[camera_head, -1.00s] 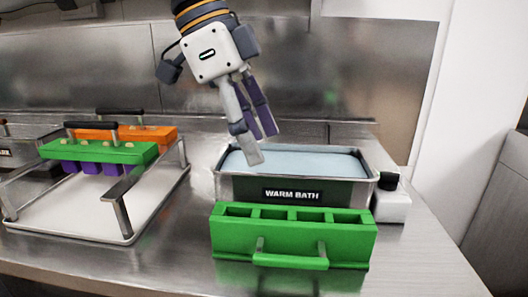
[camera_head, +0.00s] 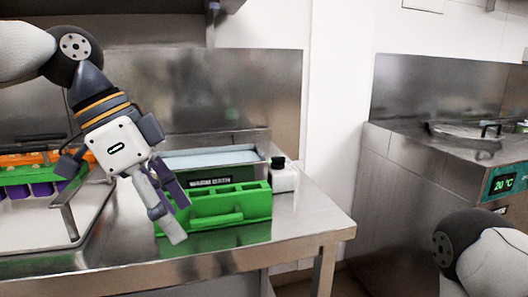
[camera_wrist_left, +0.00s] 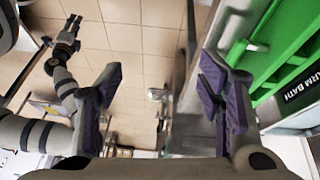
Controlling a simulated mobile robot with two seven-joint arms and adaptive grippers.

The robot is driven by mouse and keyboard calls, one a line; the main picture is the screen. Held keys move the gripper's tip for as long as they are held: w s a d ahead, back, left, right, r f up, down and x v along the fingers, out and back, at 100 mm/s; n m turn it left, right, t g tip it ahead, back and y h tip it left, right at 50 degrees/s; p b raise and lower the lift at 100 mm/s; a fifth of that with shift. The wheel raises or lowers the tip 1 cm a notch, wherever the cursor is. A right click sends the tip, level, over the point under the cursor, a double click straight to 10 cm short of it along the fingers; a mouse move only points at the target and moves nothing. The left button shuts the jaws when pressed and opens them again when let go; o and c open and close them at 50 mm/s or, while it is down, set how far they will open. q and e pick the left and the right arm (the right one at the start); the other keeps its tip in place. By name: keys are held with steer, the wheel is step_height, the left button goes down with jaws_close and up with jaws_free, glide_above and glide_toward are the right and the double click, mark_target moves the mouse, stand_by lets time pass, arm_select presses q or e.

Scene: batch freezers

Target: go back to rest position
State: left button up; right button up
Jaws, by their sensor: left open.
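My left gripper (camera_head: 179,218) is open and empty, in front of the green mold (camera_head: 232,203) in the head view. In the left wrist view its purple-padded fingers (camera_wrist_left: 163,90) stand wide apart with floor between them. The mold, also at the right of that view (camera_wrist_left: 262,50), stands before the warm bath (camera_head: 262,158) on the steel counter (camera_head: 190,268). My right arm (camera_head: 490,255) shows at the lower right of the head view.
A tray (camera_head: 90,205) with a green mold (camera_head: 20,176) and an orange mold (camera_head: 20,158) is at the left. A steel unit with a 20 °C display (camera_head: 504,183) stands at the right, across a gap.

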arm_select(q)
steer(key=w+d+f+n+g, duration=0.1)
steer(key=d+f+n+g, duration=0.2)
steer(key=f, duration=1.1)
steer(key=s+f+n, duration=0.3)
steer(key=s+f, duration=0.3)
steer(key=f, duration=0.4)
steer(key=s+f+n, duration=0.3)
steer(key=s+f, duration=0.3)
steer(key=f, duration=0.4)
steer(key=s+a+f+n+y, duration=0.2)
steer(key=s+a+f, duration=0.2)
steer(key=s+a, duration=0.2)
steer(key=s+a+f+n+t+y, duration=0.1)
steer(key=s+a+f+n+y, duration=0.1)
steer(key=s+a, duration=0.4)
steer(key=s+f+n, duration=0.1)
steer(key=s+f, duration=0.1)
steer(key=s, duration=0.2)
steer(key=shift+a+y, duration=0.2)
steer(key=shift+y, duration=0.2)
steer(key=shift+f, duration=0.1)
